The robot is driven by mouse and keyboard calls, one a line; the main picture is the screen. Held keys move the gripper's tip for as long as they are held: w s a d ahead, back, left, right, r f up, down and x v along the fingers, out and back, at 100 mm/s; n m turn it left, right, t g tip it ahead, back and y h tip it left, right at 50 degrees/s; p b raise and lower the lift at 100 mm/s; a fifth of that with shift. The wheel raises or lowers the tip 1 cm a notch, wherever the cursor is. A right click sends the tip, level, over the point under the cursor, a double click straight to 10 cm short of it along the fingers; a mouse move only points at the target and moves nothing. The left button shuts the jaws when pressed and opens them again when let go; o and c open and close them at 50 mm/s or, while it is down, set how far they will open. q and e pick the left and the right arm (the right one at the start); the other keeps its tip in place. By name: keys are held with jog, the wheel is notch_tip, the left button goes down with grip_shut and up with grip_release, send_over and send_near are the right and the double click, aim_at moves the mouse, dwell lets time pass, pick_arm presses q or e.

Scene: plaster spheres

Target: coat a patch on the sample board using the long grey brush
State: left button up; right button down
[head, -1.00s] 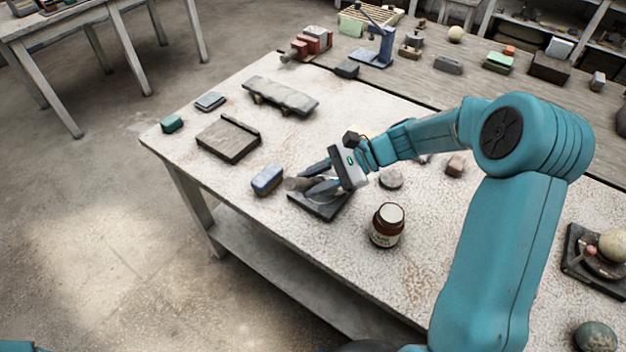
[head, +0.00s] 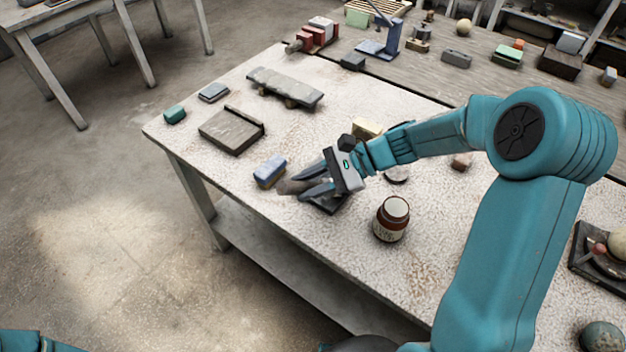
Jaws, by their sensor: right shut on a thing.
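My right gripper (head: 297,189) is shut on a grey-brown, rounded piece (head: 288,186), which looks like part of the long grey brush. The fingers hide most of it, and I cannot see bristles. They are over the front left edge of a dark flat plate (head: 328,205), and I cannot tell if the held piece touches anything. A dark grey board (head: 230,130) with a raised strip lies farther left; a long pale grey slab (head: 284,86) on small feet lies behind it. I cannot tell which is the sample board. My left gripper is not in view.
A blue block (head: 270,170) lies just left of the gripper. A green block (head: 175,114) and a grey-blue block (head: 214,92) lie near the far left edge. The table front is clear.

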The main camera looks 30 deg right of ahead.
aim_at(318, 183)
jog(key=shift+s+a+f, duration=0.1)
jog(key=shift+s+a, duration=0.2)
jog(key=shift+a, duration=0.4)
jog(key=shift+f+b, duration=0.4)
jog(key=shift+b, duration=0.05)
jog(key=shift+d+f, duration=0.1)
jog(key=shift+d, duration=0.05)
jog(key=shift+w+d+f+p, duration=0.1)
jog(key=shift+w+d+p, duration=0.25)
jog(key=shift+d, duration=0.7)
jog(key=shift+w+d+f+p, duration=0.15)
jog(key=shift+w+d, duration=0.35)
jog(key=shift+d, duration=0.5)
jog(key=shift+r, duration=0.1)
jog(key=shift+a+r, duration=0.1)
